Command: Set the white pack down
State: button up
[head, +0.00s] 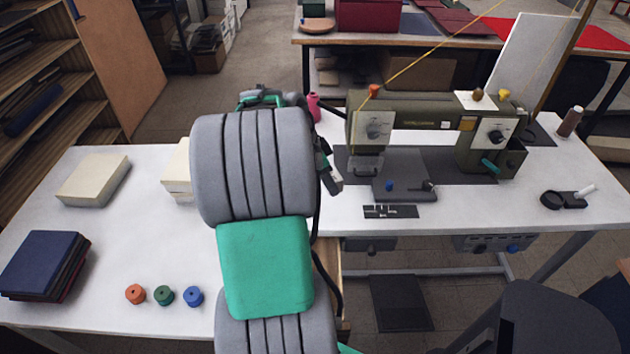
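A flat cream-white pack (93,180) lies on the left part of the white table (120,235). A second cream-white stack (178,172) shows at the left edge of my arm, which hides its right part. I cannot tell whether this stack rests on the table or is held. My arm's thick grey and green links stand in front of my gripper. Only bits of the black and green wrist show above and to the right of them. The fingertips are hidden, so I cannot see whether they are open or shut.
Dark blue and red folded covers (43,265) lie at the front left. Orange (136,294), green (164,295) and blue (193,296) spools stand near the front edge. A sewing machine (430,130) stands at right, with a pink spool (313,106) beside it. The left table's middle is clear.

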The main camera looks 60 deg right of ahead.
jog(key=p, duration=0.1)
send_over(323, 192)
jog(key=a, duration=0.2)
jog(key=f, duration=0.6)
jog(key=shift+w+d+f, duration=0.25)
jog(key=shift+w+f, duration=0.1)
jog(key=shift+w+d+f+p, duration=0.15)
jog(key=shift+f+p, duration=0.25)
jog(key=shift+f, duration=1.35)
jog(key=shift+f, duration=0.1)
jog(key=o, duration=1.4)
jog(key=shift+c, duration=0.2)
